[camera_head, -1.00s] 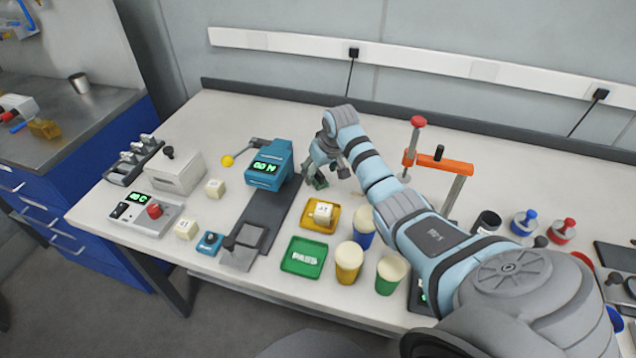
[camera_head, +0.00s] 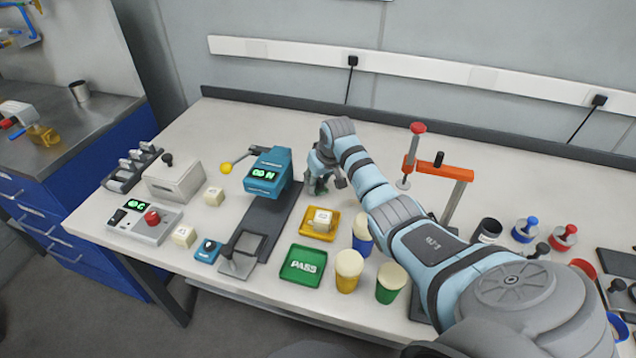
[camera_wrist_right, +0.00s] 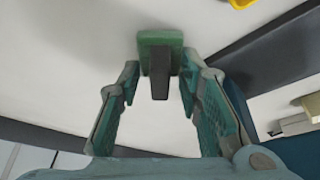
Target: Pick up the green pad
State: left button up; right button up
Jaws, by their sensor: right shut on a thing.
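The green pad (camera_wrist_right: 175,43) shows in the right wrist view as a small green block with a dark upright grip (camera_wrist_right: 160,75), between the fingers. My right gripper (camera_wrist_right: 160,85) is shut on it. In the head view my right gripper (camera_head: 325,184) points down at the table behind the yellow tray, and only a small bit of green shows at its fingers. Whether the pad touches the table is hard to tell. My left gripper is in neither view.
A yellow tray (camera_head: 306,232) with a white block, a green PASS tray (camera_head: 290,275) and several cups stand in front of the gripper. A blue device (camera_head: 268,183) is to its left, an orange clamp stand (camera_head: 455,170) to its right. The table behind is clear.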

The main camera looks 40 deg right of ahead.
notch_tip(320, 180, up, 20)
jog(key=p, duration=0.2)
jog(key=shift+f+p, duration=0.2)
jog(key=shift+p, duration=0.2)
